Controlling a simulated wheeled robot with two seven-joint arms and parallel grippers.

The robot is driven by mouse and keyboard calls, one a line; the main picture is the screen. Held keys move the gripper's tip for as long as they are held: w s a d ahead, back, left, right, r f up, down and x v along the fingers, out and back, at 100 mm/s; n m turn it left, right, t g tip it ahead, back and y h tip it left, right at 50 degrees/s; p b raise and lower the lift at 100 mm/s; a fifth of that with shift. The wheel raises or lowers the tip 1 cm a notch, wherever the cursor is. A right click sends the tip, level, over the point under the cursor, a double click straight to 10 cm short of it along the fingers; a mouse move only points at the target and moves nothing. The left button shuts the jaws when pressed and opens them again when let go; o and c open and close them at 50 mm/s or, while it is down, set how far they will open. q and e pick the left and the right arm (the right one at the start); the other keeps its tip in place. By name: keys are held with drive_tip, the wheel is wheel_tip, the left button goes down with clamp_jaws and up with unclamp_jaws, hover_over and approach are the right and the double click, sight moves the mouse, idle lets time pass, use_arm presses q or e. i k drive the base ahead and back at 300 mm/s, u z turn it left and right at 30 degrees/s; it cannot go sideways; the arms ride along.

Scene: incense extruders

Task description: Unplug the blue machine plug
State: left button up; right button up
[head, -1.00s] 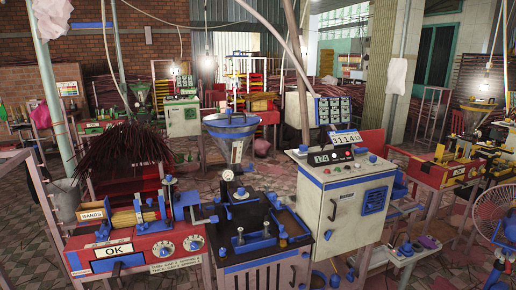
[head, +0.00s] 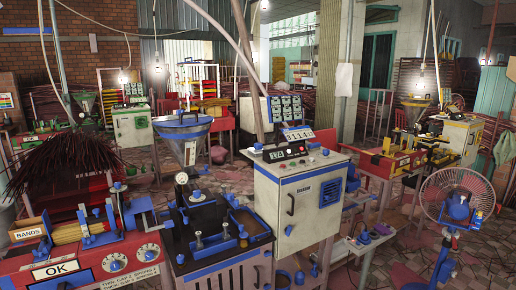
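The blue-trimmed machine (head: 205,262) stands at the lower middle, with a blue funnel hopper (head: 182,122) behind it. Its white and blue control cabinet (head: 298,196) stands to its right with a lit display. Right of the cabinet, a low white strip or small stand (head: 358,243) carries a blue plug-like piece (head: 364,237) and a purple-blue piece (head: 382,229). They are too small to tell which is the blue machine's plug. Neither of my grippers is in view.
A red machine (head: 100,265) with an OK plate and dark incense sticks (head: 50,165) is at the left. A blue fan (head: 457,205) stands at the right. A red and yellow machine (head: 405,155) is behind it. Tiled floor (head: 400,275) shows between the strip and the fan.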

sight(257, 146)
drive_tip(key=z, duration=1.65)
drive_tip(key=i, duration=2.85)
drive_tip(key=u, duration=3.5)
